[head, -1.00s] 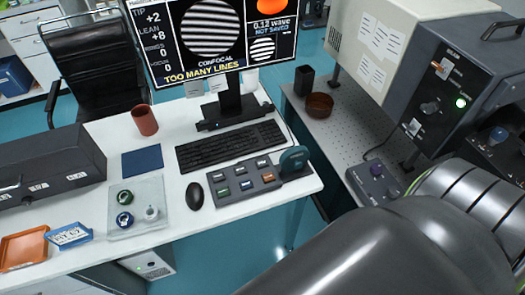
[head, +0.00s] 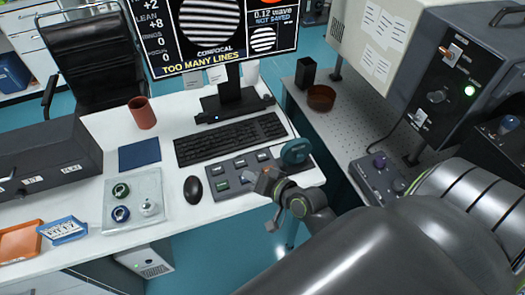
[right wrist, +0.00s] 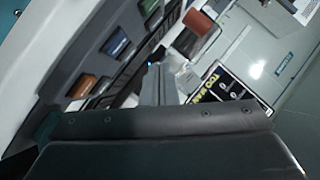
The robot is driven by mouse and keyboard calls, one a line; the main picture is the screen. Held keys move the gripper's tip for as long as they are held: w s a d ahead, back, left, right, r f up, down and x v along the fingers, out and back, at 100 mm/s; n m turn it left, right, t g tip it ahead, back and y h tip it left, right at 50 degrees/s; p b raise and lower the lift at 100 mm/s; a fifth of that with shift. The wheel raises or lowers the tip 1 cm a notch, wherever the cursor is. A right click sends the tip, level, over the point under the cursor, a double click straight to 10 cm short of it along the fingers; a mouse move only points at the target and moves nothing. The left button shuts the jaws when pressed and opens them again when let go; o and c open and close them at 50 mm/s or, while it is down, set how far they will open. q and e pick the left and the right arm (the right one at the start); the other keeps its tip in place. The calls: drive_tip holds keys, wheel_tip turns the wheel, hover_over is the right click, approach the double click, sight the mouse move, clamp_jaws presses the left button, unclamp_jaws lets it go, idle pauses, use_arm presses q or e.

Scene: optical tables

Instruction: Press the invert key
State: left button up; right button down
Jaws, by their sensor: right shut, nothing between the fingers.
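The keypad (head: 211,188) is a dark grey block on the white desk. It has a back row of pale keys and a front row with green (head: 222,186), blue and brown keys. Its lettering is too small to read, so I cannot tell which key is the invert key. My right gripper (head: 262,183) is shut and empty over the keypad's front right part, hiding some front keys. I cannot tell whether it touches any. In the right wrist view, the brown key (right wrist: 85,86) and blue key (right wrist: 115,41) lie left of the fingers (right wrist: 152,84). My left gripper is not in view.
The monitor (head: 228,52) reads "TOO MANY LINES". A keyboard (head: 230,139) lies behind the keypad, a mouse (head: 193,189) to its left, and a teal round object (head: 295,151) at its right end. A knobbed control box (head: 372,182) stands on the right-hand table.

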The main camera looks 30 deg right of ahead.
drive_tip(key=w+d+r+m+t+h, duration=0.3)
drive_tip(key=w+r+m+t+h, duration=0.1)
drive_tip(key=r+m, duration=0.5)
drive_tip(key=w+d+r+m+t+h, duration=0.3)
drive_tip(key=w+r+m+t+h, duration=0.2)
drive_tip(key=r+m, duration=0.45)
drive_tip(key=d+f+m+g+h, duration=0.2)
drive_tip(key=d+m+g+h, duration=0.6)
drive_tip(key=m, duration=1)
drive_tip(key=a+f+m+g+y, duration=0.5)
drive_tip(key=f+m+g, duration=0.5)
drive_tip(key=m, duration=0.4)
drive_tip(key=shift+a+f+g+b, duration=0.25)
drive_tip(key=shift+f+g+b, duration=0.1)
drive_tip(key=shift+f, duration=0.35)
drive_tip(key=shift+w+m, duration=0.1)
drive_tip(key=shift+m, duration=0.15)
